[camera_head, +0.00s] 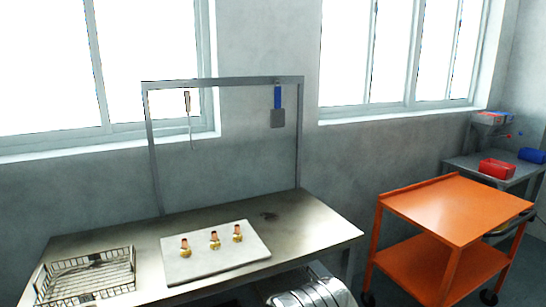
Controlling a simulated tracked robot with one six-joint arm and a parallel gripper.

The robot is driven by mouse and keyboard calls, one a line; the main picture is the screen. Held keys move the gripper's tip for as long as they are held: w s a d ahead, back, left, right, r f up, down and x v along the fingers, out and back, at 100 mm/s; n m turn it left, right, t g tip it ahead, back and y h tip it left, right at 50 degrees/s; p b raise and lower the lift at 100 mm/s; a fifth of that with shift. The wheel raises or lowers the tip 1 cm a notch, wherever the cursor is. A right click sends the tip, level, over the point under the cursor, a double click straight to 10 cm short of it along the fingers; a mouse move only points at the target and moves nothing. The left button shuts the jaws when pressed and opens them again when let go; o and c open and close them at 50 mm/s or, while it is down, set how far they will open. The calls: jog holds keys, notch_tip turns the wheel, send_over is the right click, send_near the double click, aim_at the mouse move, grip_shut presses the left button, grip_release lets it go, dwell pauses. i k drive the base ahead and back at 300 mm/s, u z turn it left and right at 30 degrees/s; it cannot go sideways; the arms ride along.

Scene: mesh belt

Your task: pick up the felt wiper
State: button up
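No thing here is plainly a felt wiper. One candidate is a tool with a blue handle and a flat grey square end (278,107), which hangs from the top bar of the metal frame (228,82) behind the bench. A thin tool with a pale handle (187,101) hangs further left on the same bar. A small dark flat thing or mark (268,216) lies on the bench, too small to tell what it is.
On the steel bench (310,222) are a wire basket (87,278) and a pale board (188,272) bearing three small brass-and-copper pieces. An orange cart (455,212) stands to the right; red and blue boxes lie beyond.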

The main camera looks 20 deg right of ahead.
aim_at(278, 114)
jog(key=k, duration=0.5)
jog(key=z, duration=2.05)
jog(key=i, duration=1.35)
